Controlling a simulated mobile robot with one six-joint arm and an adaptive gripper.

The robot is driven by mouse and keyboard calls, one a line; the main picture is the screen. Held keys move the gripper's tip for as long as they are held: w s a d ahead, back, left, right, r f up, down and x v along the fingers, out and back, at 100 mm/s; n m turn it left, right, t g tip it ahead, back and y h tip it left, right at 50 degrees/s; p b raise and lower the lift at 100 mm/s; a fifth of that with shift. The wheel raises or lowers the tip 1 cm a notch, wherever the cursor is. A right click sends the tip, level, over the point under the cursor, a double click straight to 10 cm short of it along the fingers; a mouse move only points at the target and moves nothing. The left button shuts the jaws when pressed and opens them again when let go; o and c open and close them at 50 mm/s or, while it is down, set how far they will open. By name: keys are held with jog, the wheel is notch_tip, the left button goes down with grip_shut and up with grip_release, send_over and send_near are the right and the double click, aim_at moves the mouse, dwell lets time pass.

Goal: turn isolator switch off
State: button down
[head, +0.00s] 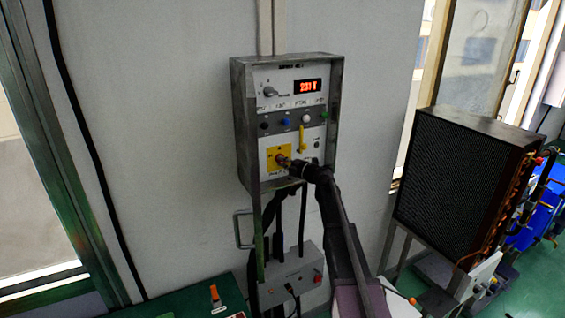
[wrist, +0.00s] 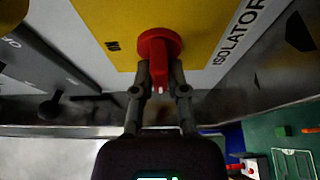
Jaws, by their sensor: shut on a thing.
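The isolator switch is a red rotary knob (wrist: 157,45) on a yellow plate (wrist: 110,22) marked ISOLATOR in the wrist view. In the head view the yellow plate (head: 272,168) sits at the lower left of the grey wall panel (head: 240,120). My gripper (wrist: 160,85) is shut on the red knob's handle, with one finger on each side. The handle points down toward my gripper in the wrist view. In the head view my gripper (head: 290,163) reaches the knob from the lower right and partly hides it.
The panel also has a lit red display (head: 308,86), a grey selector knob (head: 269,91), a yellow lever (head: 302,138) and several coloured sockets. A grey box (head: 290,280) with cables is below. A large black radiator (head: 455,185) stands at the right.

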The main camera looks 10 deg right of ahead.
jog(key=c, duration=0.7)
grip_release()
jog(key=shift+o, duration=0.2)
jog(key=shift+s, duration=0.1)
jog(key=v, duration=1.2)
jog(key=shift+t, duration=0.3)
